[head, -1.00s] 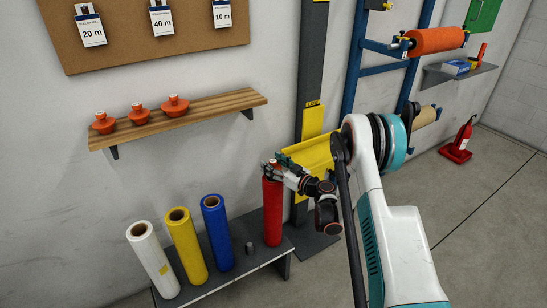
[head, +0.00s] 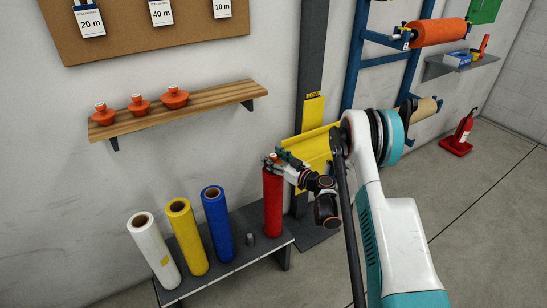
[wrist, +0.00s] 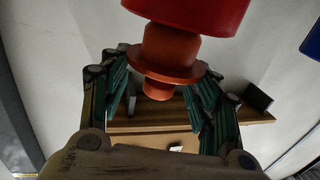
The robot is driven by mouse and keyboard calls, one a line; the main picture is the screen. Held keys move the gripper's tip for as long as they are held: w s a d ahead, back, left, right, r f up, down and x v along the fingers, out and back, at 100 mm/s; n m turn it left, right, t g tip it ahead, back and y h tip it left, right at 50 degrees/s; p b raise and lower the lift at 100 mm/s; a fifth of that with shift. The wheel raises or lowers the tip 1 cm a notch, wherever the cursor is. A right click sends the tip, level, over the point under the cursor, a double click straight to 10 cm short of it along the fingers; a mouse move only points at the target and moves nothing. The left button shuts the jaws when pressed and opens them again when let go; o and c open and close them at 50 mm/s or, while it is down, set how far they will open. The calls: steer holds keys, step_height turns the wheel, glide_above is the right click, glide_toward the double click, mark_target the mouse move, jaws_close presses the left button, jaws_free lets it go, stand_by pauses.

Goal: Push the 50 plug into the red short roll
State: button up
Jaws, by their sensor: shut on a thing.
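The red short roll (head: 273,208) stands upright at the right end of the low bench. My gripper (head: 272,161) is at its top end, reaching in from the right. In the wrist view the red roll (wrist: 200,10) fills the top edge. An orange plug (wrist: 165,62), taken as the 50 plug, lines up with the roll's end. Its stepped body shows between roll and flange, and its knob points away. My fingers (wrist: 165,78) are closed in on both sides of it. No number is visible on it. I cannot tell how deep its hidden end sits.
White (head: 154,252), yellow (head: 187,238) and blue (head: 218,225) rolls stand left on the bench (head: 220,279). A small grey cylinder (head: 250,239) is beside the red roll. A wooden shelf (head: 190,106) holds three orange plugs. A yellow bracket (head: 310,145) is close behind my gripper.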

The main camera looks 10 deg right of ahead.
steer(key=shift+f, duration=1.4)
steer(key=o, duration=1.1)
